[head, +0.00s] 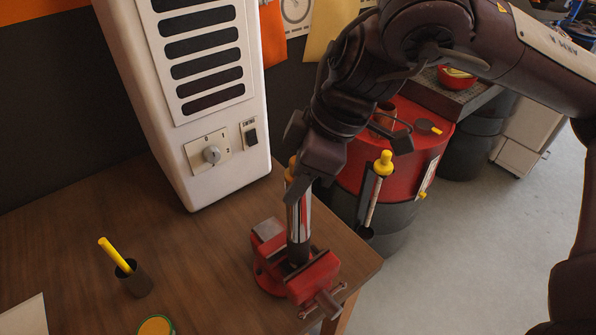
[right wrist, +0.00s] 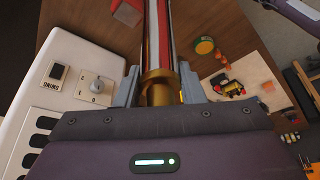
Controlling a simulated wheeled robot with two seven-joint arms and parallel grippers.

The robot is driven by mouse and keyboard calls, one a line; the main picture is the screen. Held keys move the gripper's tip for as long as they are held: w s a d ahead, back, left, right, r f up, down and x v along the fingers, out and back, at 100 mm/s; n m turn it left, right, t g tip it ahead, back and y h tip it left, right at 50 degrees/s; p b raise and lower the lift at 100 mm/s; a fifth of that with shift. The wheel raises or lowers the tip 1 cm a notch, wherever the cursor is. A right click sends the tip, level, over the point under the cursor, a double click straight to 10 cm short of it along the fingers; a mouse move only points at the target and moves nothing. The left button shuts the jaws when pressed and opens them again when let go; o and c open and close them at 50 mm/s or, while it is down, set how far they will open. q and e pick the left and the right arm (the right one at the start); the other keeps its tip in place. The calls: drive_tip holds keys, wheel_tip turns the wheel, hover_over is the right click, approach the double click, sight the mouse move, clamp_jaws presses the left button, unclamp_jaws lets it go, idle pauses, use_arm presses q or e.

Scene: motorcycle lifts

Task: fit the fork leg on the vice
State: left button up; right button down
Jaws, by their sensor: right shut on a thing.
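The fork leg (head: 297,218) is a chrome tube with a gold top and a dark lower end, standing nearly upright. My right gripper (head: 302,178) is shut on it near the top. In the right wrist view, the fingers lie on both sides of the gold collar (right wrist: 158,88), and the tube runs away from the camera. The red vice (head: 312,278) sits at the bench's front right corner. The leg's lower end is at its jaws; I cannot tell whether it is seated or just above. My left gripper is not in view.
A white cabinet (head: 190,90) with a dial stands behind the vice. A dark cup with a yellow stick (head: 133,280) and a green-rimmed yellow tin (head: 156,326) are to the left on the wooden bench (head: 205,245). A red-topped drum (head: 418,150) stands beyond the bench's right edge.

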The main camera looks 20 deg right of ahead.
drive_tip(key=shift+f+b, duration=0.7)
drive_tip(key=shift+f, duration=0.2)
idle(0.9)
drive_tip(key=c, duration=0.9)
unclamp_jaws()
drive_tip(key=shift+s, duration=0.1)
drive_tip(key=shift+o, duration=0.7)
drive_tip(key=shift+f, duration=0.15)
drive_tip(key=o, duration=0.3)
